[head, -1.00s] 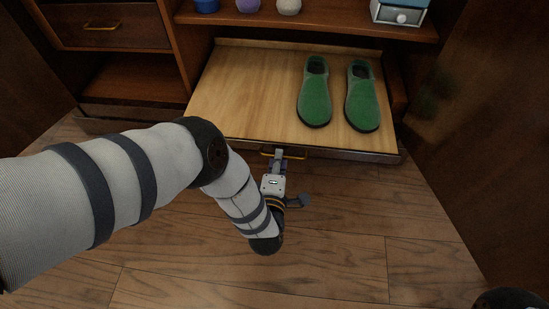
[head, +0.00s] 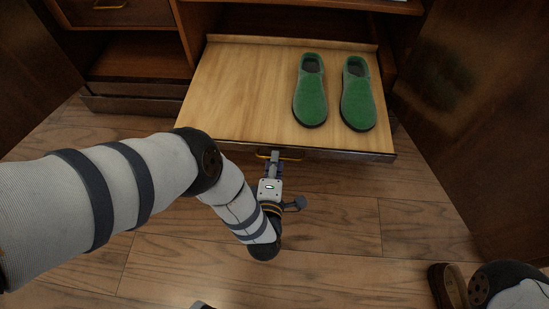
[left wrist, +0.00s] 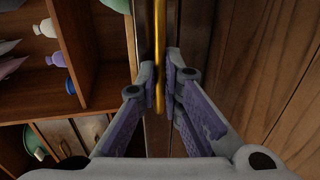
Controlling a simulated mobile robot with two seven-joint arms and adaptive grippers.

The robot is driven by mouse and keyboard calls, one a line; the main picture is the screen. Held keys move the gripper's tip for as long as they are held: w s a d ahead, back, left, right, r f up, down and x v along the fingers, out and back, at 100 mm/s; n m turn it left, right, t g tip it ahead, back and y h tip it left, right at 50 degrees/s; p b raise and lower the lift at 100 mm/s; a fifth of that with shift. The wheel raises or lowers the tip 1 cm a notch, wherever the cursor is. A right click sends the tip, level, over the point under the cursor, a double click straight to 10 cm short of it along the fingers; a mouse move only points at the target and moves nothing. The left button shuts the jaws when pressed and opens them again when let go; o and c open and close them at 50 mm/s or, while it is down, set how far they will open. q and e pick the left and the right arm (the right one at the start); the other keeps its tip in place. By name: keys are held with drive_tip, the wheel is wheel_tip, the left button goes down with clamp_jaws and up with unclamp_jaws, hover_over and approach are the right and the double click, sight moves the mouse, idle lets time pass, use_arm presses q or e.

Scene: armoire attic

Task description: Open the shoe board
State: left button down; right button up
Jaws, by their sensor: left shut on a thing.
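The shoe board (head: 235,92) is a light wooden board pulled out from the bottom of the armoire. A pair of green shoes, the left one (head: 310,98) and the right one (head: 357,101), stands on its right half. A gold bar handle (head: 293,158) is on the board's front edge; it also shows upright in the left wrist view (left wrist: 160,40). My left gripper (head: 275,157) is at the front edge, shut on the handle, with a finger on each side in the left wrist view (left wrist: 160,75). My right gripper is out of view.
Armoire doors stand open at the left (head: 28,85) and right (head: 470,125). A drawer (head: 110,14) is shut at the upper left. A brown shoe-like thing (head: 452,287) lies on the floor at the lower right. The floor (head: 340,225) before the board is clear.

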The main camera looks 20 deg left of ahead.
use_arm(q)
drive_tip(key=c, duration=1.7)
unclamp_jaws()
drive_tip(key=v, duration=1.2)
